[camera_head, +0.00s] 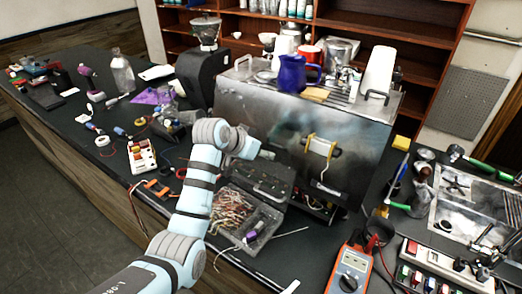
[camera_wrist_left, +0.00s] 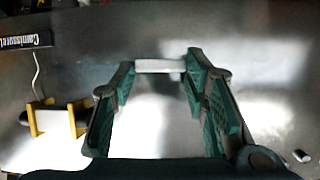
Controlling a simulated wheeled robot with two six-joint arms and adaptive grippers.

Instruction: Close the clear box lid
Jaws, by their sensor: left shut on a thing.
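The clear box (camera_head: 236,218) stands on the dark bench in front of the metal brewer, full of small reddish and pale parts. Its clear lid (camera_head: 268,180) is raised at the back of the box, looking dark and see-through. My left gripper (camera_head: 264,154) is at the lid's upper edge, partly hidden by its own wrist. In the left wrist view, its teal-padded fingers (camera_wrist_left: 160,70) stand apart with a pale strip (camera_wrist_left: 160,66) between the tips, apparently part of the lid. My right gripper is not in view.
The metal brewer (camera_head: 350,145) rises close behind the lid, with a yellow-ended handle (camera_head: 320,147) on its front. A red multimeter (camera_head: 350,270) lies to the right of the box. A white block with red parts (camera_head: 141,157) is to the left. A thin rod (camera_head: 289,232) lies beside the box.

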